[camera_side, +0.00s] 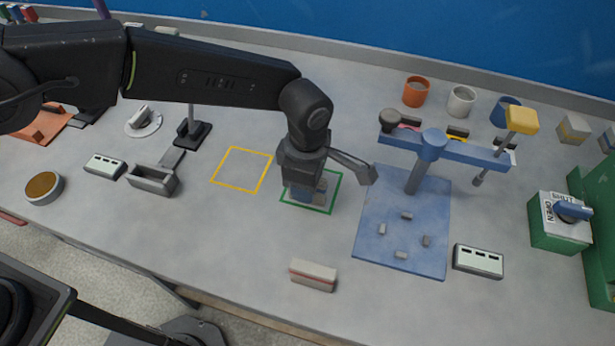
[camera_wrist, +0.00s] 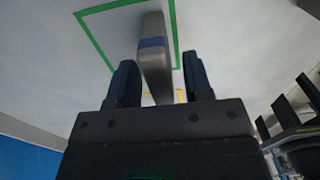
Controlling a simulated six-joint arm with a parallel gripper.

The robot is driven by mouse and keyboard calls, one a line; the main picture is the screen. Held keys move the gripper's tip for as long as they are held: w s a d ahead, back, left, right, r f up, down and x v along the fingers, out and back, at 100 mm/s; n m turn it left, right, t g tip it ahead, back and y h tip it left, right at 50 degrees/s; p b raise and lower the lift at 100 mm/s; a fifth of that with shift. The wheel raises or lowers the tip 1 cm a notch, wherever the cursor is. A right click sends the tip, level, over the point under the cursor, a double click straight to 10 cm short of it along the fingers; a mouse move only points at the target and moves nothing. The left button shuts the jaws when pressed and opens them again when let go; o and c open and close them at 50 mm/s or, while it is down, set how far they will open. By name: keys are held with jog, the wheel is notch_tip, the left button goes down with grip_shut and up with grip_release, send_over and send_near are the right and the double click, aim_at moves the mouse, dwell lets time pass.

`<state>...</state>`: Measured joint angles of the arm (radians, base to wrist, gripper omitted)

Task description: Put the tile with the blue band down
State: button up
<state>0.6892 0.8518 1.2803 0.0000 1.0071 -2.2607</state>
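The tile with the blue band (camera_wrist: 153,60) is a grey slab standing on edge in the wrist view. Its blue band crosses it near the middle. My gripper (camera_wrist: 161,68) is open, with one finger on each side of the tile. A gap shows between the tile and the right finger; the left finger is close to it, and I cannot tell whether they touch. In the side view my gripper (camera_side: 308,192) is low over the green outlined square (camera_side: 331,206) and mostly hides the tile. Whether the tile rests on the table is hard to tell.
A yellow outlined square (camera_side: 228,187) lies empty to the left. A pale block with a red stripe (camera_side: 313,275) sits near the front edge. A blue board (camera_side: 375,245) with small grey pieces and a blue stand (camera_side: 432,145) is close on the right.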

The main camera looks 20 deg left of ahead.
jog(key=shift+r, duration=0.1)
notch_tip(320, 180, up, 12)
dwell(0.6)
jog(key=shift+r, duration=0.15)
jog(key=s+a+r+m+t, duration=0.1)
jog(key=s+a+r+m, duration=0.2)
jog(key=a, duration=0.4)
jog(key=a+r+m+t+h, duration=0.1)
jog(key=a+r+m, duration=0.2)
jog(key=a+r, duration=0.3)
jog(key=s+a+r+m+t, duration=0.1)
jog(key=s+a+r+m, duration=0.15)
jog(key=a, duration=0.65)
jog(key=s+a+f+m+t+y, duration=0.1)
jog(key=s+a+f+m, duration=0.3)
jog(key=s+a+m, duration=0.5)
jog(key=s+a+t, duration=0.1)
jog(key=s+a, duration=0.1)
jog(key=s, duration=0.2)
jog(key=shift+a+t, duration=0.3)
jog(key=shift+a, duration=0.05)
jog(key=shift+m, duration=0.25)
